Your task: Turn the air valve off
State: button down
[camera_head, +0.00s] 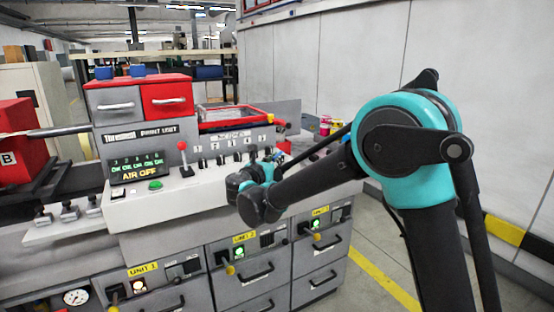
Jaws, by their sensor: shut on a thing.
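The grey machine's display (138,167) reads "AIR OFF" in yellow letters under a row of green marks. My gripper (273,157) is at the right part of the light sloped control panel (205,181), behind my dark and teal wrist. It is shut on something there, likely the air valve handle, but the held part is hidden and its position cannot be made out. Small black switches (220,159) stand in a row just left of my gripper. A red-knobbed lever (182,146) stands upright farther left, apart from my gripper.
A red and grey drawer box (140,100) and a red-framed tray (235,117) are on top of the machine. Drawer units with yellow labels (244,237) line the front. Grey wall panels (330,60) rise behind. Floor with a yellow line (385,275) is free at right.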

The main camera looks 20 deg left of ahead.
jog(key=c, duration=1.4)
grip_release()
jog(key=shift+c, duration=0.2)
jog(key=s, duration=1.2)
jog(key=shift+a, duration=0.35)
